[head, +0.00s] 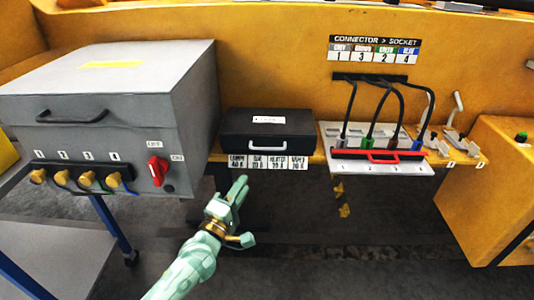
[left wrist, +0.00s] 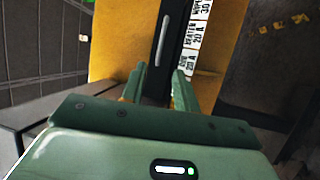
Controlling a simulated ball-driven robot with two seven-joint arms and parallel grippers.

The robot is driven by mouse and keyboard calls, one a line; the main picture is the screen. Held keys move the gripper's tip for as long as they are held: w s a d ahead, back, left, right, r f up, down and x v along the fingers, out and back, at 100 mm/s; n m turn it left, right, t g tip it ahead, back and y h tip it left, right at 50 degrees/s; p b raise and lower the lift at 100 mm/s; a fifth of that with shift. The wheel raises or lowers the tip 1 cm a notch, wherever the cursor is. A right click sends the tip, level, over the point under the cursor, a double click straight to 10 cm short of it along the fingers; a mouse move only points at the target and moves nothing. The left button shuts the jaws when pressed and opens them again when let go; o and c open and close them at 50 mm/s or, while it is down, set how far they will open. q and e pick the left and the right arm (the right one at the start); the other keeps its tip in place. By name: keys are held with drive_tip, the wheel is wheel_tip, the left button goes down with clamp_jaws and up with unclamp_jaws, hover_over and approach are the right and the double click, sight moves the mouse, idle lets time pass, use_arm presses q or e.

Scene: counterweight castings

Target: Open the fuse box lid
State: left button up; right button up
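The fuse box (head: 267,124) is a black case with a grey handle (head: 267,147) on its front and a small white label on top. It sits mid-picture in the head view, with its lid shut. In the left wrist view the dark box (left wrist: 158,70) and its light handle (left wrist: 165,40) show ahead, turned on their side. My left gripper (head: 240,188) is below and in front of the box in the head view, apart from the handle. Its fingers (left wrist: 160,88) stand apart with nothing held between them. My right gripper is not in view.
Fuse labels (head: 268,162) line the ledge below the box. A large grey cabinet (head: 110,90) with a red switch (head: 157,170) stands left. A connector panel (head: 375,140) with black cables and a red bar is right, beside small levers (head: 455,125). Open floor lies below.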

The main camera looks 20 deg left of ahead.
use_arm(q)
drive_tip(key=b, duration=0.3)
approach(269, 131)
drive_tip(key=w+d+f, duration=0.2)
drive_tip(key=shift+w+d+r, duration=0.15)
drive_tip(key=shift+w+r, duration=0.3)
drive_tip(key=shift+c, duration=0.3)
clamp_jaws()
